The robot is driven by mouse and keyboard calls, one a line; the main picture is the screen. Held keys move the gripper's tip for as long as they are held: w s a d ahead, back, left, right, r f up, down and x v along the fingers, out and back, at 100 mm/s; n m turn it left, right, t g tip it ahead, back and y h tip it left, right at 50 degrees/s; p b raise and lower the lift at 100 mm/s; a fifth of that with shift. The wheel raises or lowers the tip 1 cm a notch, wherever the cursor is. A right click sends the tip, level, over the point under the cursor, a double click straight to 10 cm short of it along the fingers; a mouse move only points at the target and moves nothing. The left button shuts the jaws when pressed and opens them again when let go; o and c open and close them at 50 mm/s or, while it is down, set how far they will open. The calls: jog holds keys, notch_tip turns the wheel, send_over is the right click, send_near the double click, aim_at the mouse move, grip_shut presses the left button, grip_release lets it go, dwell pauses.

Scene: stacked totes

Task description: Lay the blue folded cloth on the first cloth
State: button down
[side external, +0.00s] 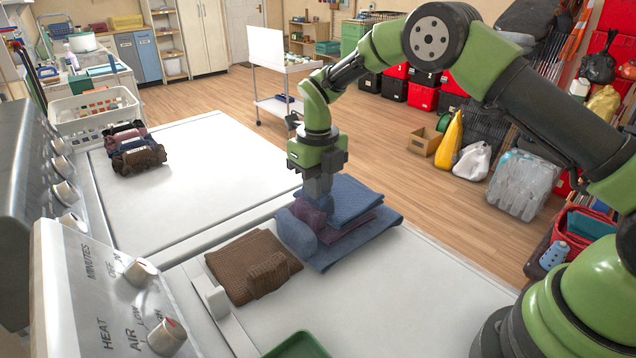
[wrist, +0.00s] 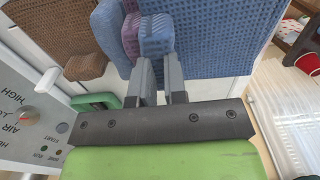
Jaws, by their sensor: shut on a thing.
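My gripper (side external: 318,190) points down at the near left end of a stack of folded cloths on the white machine top. It is shut on the rolled edge of the blue folded cloth (side external: 350,198), the top one, which also shows in the wrist view (wrist: 220,38). Under it a purple cloth (side external: 352,226) shows as a thin band, with its rolled edge to the left in the wrist view (wrist: 130,38). A greyer blue cloth (side external: 372,235) lies lowest. A brown cloth (side external: 235,270) lies beside the stack. I cannot tell whether the blue cloth fully rests on the purple one.
Rolled cloths (side external: 135,155) lie on the far white top (side external: 200,180), beside a white basket (side external: 95,115). Control panels with knobs (side external: 140,271) rise along the left. A green tray (side external: 298,346) is at the near edge. The near top right of the brown cloth is clear.

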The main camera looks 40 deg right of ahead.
jog(key=c, duration=1.2)
grip_release()
jog(key=shift+f, duration=0.1)
jog(key=shift+o, duration=0.2)
jog(key=s+r+n+t, duration=0.15)
jog(key=r+n, duration=0.25)
jog(key=r, duration=0.6)
jog(key=s+r+n, duration=0.3)
jog(key=r+n, duration=0.1)
jog(key=r, duration=0.6)
jog(key=s+r+n+t+y, duration=0.1)
jog(key=s+r+n, duration=0.1)
jog(key=s+n, duration=0.3)
jog(key=s+r+n+t, duration=0.1)
jog(key=s+r+n, duration=0.2)
jog(key=s+n, duration=0.1)
jog(key=s+d+f+n+t+y, duration=0.1)
jog(key=s+f+n+t, duration=0.2)
jog(key=s+n, duration=1)
jog(key=shift+s+n+t, duration=0.2)
jog(key=shift+n+t, duration=0.15)
jog(key=shift+n, duration=0.65)
